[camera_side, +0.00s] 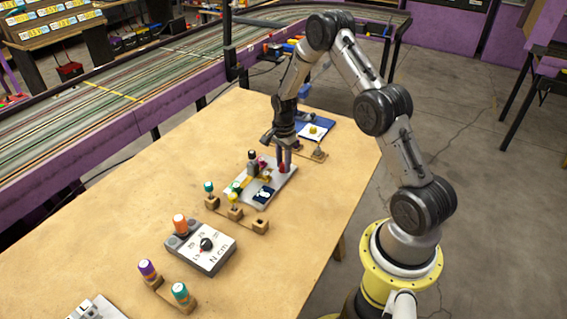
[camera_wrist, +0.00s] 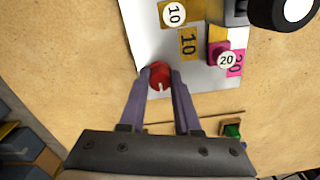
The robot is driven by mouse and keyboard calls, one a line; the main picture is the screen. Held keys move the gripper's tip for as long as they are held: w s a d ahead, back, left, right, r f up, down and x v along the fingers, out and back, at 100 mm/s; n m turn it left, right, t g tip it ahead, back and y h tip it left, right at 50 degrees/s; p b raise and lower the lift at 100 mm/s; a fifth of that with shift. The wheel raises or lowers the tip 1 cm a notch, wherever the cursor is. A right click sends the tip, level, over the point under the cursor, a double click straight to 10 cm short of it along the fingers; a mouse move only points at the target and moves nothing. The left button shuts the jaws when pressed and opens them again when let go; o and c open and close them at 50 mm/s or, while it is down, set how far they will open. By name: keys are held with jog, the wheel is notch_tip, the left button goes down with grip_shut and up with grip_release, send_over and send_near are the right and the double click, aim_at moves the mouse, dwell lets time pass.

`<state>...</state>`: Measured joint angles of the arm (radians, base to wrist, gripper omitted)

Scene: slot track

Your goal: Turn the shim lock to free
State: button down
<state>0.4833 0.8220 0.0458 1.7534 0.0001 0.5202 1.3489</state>
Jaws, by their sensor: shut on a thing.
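A red knob (camera_wrist: 160,75) with a white mark stands near the corner of a light grey plate (camera_wrist: 145,38). I take this knob to be the shim lock. In the wrist view my gripper (camera_wrist: 160,78) has one finger on each side of the knob and is shut on it. In the side view my gripper (camera_side: 284,168) reaches down to the far right end of the plate (camera_side: 243,193), with a bit of the red knob (camera_side: 283,168) showing between the fingers. The white mark points toward my gripper's palm. No label for free is readable.
A magenta piece marked 20 (camera_wrist: 222,58) and a yellow label marked 10 (camera_wrist: 188,43) are on the plate. A dark post with a white top (camera_wrist: 290,10) stands beside them. A grey dial box (camera_side: 200,246) and wooden stands with coloured caps (camera_side: 235,213) are nearer. A blue tray (camera_side: 313,130) lies behind.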

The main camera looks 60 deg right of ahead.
jog(key=shift+n, duration=0.3)
jog(key=n, duration=0.3)
jog(key=shift+n, duration=0.3)
jog(key=n, duration=0.4)
jog(key=shift+n, duration=0.3)
jog(key=n, duration=0.4)
jog(key=shift+n, duration=2.5)
jog(key=c, duration=0.6)
grip_release()
jog(key=shift+r, duration=0.15)
